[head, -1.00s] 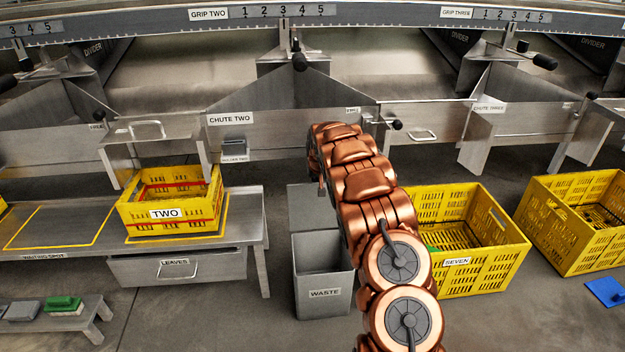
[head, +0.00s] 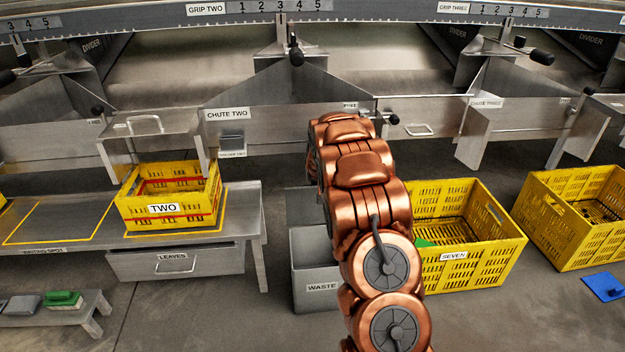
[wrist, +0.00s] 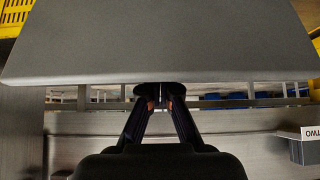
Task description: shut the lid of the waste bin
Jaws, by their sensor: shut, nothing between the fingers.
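The grey waste bin (head: 312,274), labelled WASTE, stands on the floor, its right side hidden behind my arm in the head view. Its lid (head: 301,203) is up behind the opening, also partly hidden. In the wrist view, a wide flat grey panel that looks like the lid (wrist: 160,40) fills the top. My gripper (wrist: 160,92) is shut and empty, with its fingertips at the panel's near edge. I cannot tell whether they touch it. The gripper is hidden behind my arm in the head view.
Yellow crate SEVEN (head: 480,262) stands right of the bin, close to my arm. The metal bench (head: 250,222) with yellow crate TWO (head: 170,222) and the LEAVES drawer (head: 200,263) is on the left. The metal chutes (head: 265,128) are behind.

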